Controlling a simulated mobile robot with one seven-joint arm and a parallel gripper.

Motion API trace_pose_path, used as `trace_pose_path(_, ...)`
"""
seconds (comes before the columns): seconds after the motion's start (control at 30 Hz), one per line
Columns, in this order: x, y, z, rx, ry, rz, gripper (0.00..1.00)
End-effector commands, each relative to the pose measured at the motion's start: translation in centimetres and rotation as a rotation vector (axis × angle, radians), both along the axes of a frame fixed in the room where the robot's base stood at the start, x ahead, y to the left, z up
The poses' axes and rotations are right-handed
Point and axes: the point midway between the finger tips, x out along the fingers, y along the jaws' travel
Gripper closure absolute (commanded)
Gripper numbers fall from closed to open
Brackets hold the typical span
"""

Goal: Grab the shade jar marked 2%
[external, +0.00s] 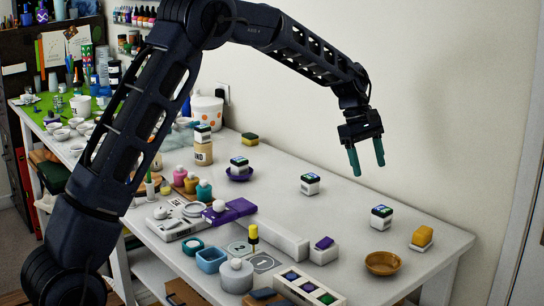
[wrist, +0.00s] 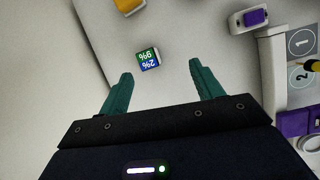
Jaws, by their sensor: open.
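A small white jar (external: 381,217) with a dark, green and blue top stands on the right part of the table. The wrist view shows what seems to be this jar (wrist: 148,61), with a green and blue top bearing "2%" on the blue part and another percent mark on the green. My gripper (external: 367,158) is open and empty above the table. In the wrist view the jar lies beyond the teal fingertips (wrist: 159,68), between their lines.
A yellow-orange block (external: 422,237), a wooden bowl (external: 382,263) and a white block with a purple top (external: 323,250) stand near that jar. Bottles, trays and a numbered mat (external: 264,262) crowd the front left. The table's back middle is mostly clear, with a wall behind.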

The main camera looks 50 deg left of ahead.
Motion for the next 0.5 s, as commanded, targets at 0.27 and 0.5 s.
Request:
trace_pose_path(0.27, 3.9, 0.1, -5.3, -0.036, 0.072, 0.116, 0.35)
trace_pose_path(0.5, 4.4, -0.1, -6.8, -0.041, 0.086, 0.137, 0.35)
